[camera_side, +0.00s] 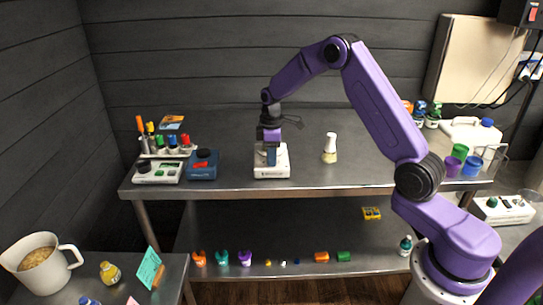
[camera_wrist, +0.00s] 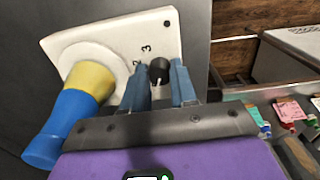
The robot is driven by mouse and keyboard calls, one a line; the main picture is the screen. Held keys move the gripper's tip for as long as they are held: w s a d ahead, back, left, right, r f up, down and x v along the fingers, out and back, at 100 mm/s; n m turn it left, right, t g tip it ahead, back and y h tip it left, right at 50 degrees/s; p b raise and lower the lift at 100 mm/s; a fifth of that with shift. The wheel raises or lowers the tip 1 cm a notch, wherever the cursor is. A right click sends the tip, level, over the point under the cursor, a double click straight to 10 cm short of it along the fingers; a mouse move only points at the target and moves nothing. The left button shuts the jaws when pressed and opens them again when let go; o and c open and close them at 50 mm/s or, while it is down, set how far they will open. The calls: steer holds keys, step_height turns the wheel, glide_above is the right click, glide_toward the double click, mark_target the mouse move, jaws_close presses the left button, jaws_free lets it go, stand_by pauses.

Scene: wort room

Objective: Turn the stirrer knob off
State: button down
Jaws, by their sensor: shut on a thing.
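The stirrer is a white box with a round white plate; it stands on the metal bench in the side view (camera_side: 272,172) and fills the upper middle of the wrist view (camera_wrist: 165,30). Its black knob (camera_wrist: 159,68) has a pale pointer line, with printed digits, including a 3, beside it. My gripper (camera_wrist: 160,78) has its two blue fingers on either side of the knob, shut on it. In the side view my gripper (camera_side: 271,154) reaches down to the stirrer and hides the knob. A blue and yellow vessel (camera_wrist: 72,108) is at the stirrer's round plate.
A white-topped flask (camera_side: 330,148) stands right of the stirrer. A blue device (camera_side: 203,165) and a white device with a green panel (camera_side: 158,172) stand to the left, before a rack of coloured markers. Green and purple cups (camera_side: 453,165) are at the right end. Bench between is clear.

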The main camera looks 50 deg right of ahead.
stand_by(0.3)
steer(key=c, duration=0.9)
jaws_free()
step_height(320, 180, up, 18)
steer(key=shift+f, duration=0.25)
steer(key=shift+a, duration=0.15)
